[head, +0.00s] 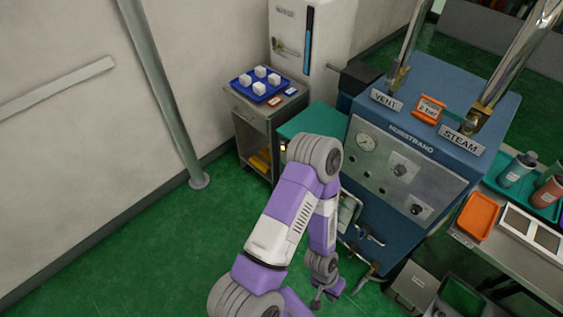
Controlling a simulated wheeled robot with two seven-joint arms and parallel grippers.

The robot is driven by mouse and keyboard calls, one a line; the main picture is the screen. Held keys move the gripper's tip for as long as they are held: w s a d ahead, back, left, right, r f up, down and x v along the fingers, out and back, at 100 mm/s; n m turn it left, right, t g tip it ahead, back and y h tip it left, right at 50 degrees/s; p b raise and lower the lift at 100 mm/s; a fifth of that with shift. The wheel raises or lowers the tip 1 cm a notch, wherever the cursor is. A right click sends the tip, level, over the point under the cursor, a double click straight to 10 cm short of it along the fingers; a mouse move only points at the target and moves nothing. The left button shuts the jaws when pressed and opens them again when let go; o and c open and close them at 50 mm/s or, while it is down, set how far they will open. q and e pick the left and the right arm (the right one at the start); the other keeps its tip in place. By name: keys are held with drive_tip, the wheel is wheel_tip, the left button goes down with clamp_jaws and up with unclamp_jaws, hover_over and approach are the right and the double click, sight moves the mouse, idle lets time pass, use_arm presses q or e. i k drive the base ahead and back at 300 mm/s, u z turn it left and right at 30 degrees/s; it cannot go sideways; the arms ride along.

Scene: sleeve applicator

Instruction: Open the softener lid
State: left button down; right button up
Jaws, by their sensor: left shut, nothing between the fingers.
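A blue machine (365,198) with a gauge, knobs and VENT and STEAM labels stands right of centre. I cannot tell for certain which part is the softener lid; no part is readably marked as softener. My purple and white left arm rises from the bottom and bends down in front of the machine. My left gripper (326,297) is small in the view, low at the bottom centre, shut and empty, apart from the machine's front. The arm hides part of the machine's left front. My right gripper is out of view.
A small cabinet (246,123) with a blue tray (242,83) of white cubes stands back left. A bench (508,248) at right bears an orange tray (477,216) and bottles. A grey box (414,287) sits low at the right. Green floor at left is clear.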

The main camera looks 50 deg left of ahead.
sight(320, 118)
drive_tip(key=k, duration=1.05)
drive_tip(key=u, duration=1)
drive_tip(key=i, duration=1.8)
drive_tip(key=z, duration=0.7)
